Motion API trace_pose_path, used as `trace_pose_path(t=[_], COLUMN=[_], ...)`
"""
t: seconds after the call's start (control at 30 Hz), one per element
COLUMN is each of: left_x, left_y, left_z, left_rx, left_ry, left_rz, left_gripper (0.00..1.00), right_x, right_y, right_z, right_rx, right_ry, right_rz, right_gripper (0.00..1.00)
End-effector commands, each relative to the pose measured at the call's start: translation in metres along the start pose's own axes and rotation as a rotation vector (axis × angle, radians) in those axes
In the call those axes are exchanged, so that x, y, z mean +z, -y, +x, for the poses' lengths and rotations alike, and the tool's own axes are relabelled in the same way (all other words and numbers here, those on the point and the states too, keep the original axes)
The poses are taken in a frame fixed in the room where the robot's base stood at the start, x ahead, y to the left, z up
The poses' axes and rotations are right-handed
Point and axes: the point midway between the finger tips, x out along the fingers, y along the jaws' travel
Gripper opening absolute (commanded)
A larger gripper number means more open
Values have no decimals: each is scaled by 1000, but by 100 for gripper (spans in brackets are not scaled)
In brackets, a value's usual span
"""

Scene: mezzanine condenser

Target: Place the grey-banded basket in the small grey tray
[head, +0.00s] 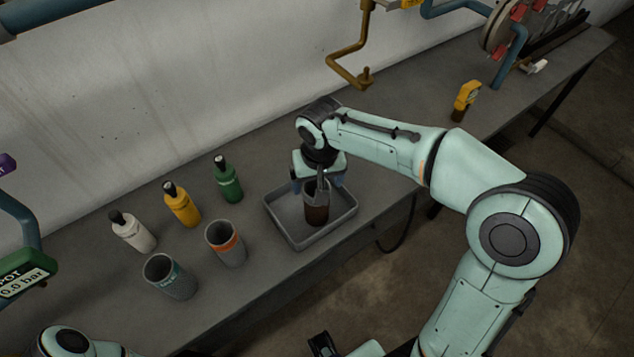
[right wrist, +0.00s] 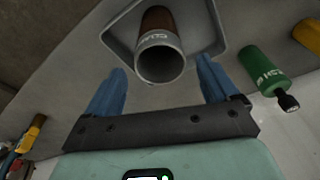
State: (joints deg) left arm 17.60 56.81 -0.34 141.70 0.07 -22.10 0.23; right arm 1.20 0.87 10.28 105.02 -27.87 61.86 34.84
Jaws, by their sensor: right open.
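The grey-banded basket (head: 316,212) is a cup-like container with a brown body and a grey lettered band at its open rim. It stands inside the small grey tray (head: 290,238) on the bench. The right wrist view also shows the basket (right wrist: 160,57) and part of the tray (right wrist: 112,37). My right gripper (head: 318,186) is over the tray at the basket's rim. Its blue fingers are spread, one on each side of the basket, with gaps visible in the right wrist view (right wrist: 160,68). I cannot make out my left gripper.
An orange-banded basket (head: 226,244) and a teal-banded basket (head: 170,278) stand left of the tray. Behind them are green (head: 228,180), yellow (head: 182,206) and white (head: 132,232) bottles. A yellow handheld device (head: 466,100) stands far right. A brown pipe (head: 345,70) hangs behind.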

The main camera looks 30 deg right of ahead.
Motion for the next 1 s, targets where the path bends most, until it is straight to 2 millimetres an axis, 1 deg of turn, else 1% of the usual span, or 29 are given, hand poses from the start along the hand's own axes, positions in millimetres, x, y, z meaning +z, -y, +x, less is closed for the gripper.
trace_pose_path(t=[0.03,0.2,0.3,0.4,0.5,0.6,1.0], left_x=[0,-2,-2,-3,-3,-3,-3], left_y=[-1,-4,-5,-6,-6,-7,-6], left_z=[-2,-8,-11,-14,-15,-15,-15], left_rx=[0,1,2,2,2,3,2], left_ry=[-1,-4,-5,-6,-7,-7,-7], left_rz=[0,1,2,2,2,3,2], left_gripper=[49,49,49,49,49,49,49], right_x=[-1,-2,-1,-1,-1,0,0], right_y=[1,0,0,0,0,0,0], right_z=[-14,-52,-71,-85,-93,-96,-97], right_rx=[-3,-2,-3,-1,-1,0,0], right_ry=[-7,-6,-5,-4,-3,-1,-1], right_rz=[0,0,0,-1,-1,-1,-1], right_gripper=[88,88,88,88,88,88,88])
